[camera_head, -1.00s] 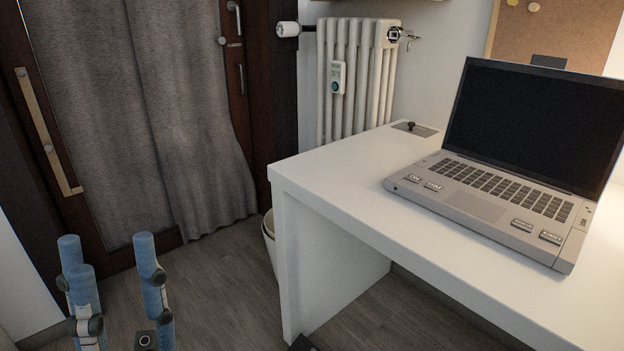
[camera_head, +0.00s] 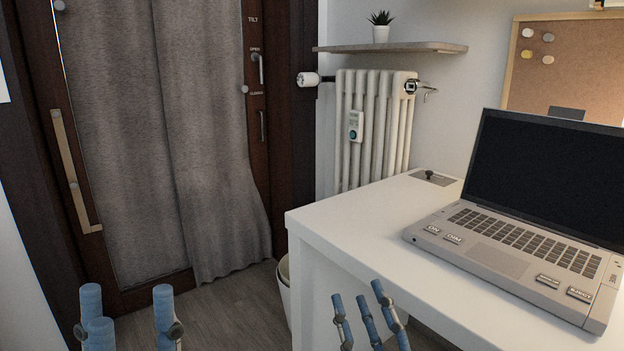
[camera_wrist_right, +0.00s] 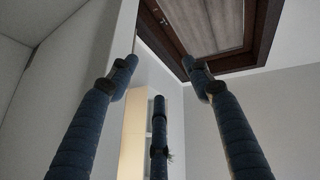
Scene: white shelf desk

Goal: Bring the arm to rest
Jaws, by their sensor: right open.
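My left gripper (camera_head: 132,312) shows at the bottom left of the head view, blue fingers pointing up, in front of the door and floor. Its fingers stand apart with nothing seen between them, and their lower parts are cut off by the frame. My right gripper (camera_head: 364,308) shows at the bottom centre, in front of the desk's left side panel. In the right wrist view its blue fingers (camera_wrist_right: 160,95) are spread and empty, pointing upward. Whether the right gripper touches the desk cannot be told.
The white desk (camera_head: 375,215) fills the right side and holds an open grey laptop (camera_head: 500,262). A bin (camera_head: 284,285) stands beside the desk's left panel. A radiator (camera_head: 372,130), a shelf with a plant (camera_head: 381,27) and a curtained door (camera_head: 200,140) are behind. Floor (camera_head: 235,310) shows between the grippers.

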